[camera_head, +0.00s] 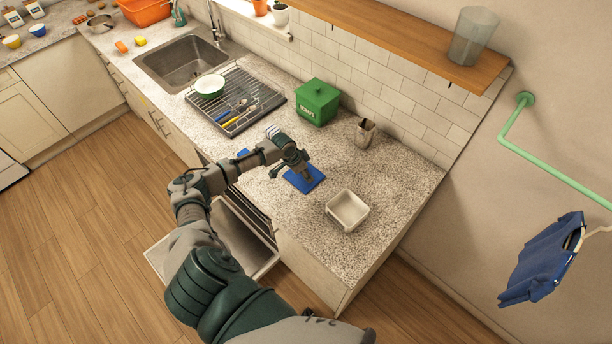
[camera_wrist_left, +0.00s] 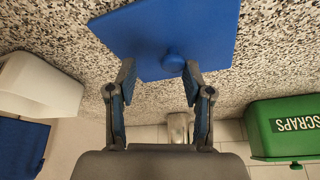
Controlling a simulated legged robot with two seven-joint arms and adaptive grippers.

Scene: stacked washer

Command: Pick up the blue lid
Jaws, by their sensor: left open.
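The blue lid (camera_head: 309,183) lies flat on the speckled counter, left of a white square container. In the left wrist view the lid (camera_wrist_left: 200,35) is a flat blue square with a round knob (camera_wrist_left: 173,62) on top. My left gripper (camera_head: 299,168) is over the lid, fingers pointing down at it, and hides part of it. In the wrist view its two fingers (camera_wrist_left: 158,80) are open and spread, with the knob just ahead between the fingertips. Nothing is held. My right gripper is not in view.
The white container (camera_head: 348,211) stands open near the counter's front edge. A green scraps bin (camera_head: 317,103) and a small beige holder (camera_head: 365,134) stand toward the wall. A dish rack (camera_head: 237,99) is to the left. Below my arm, a dishwasher door (camera_head: 262,262) hangs open.

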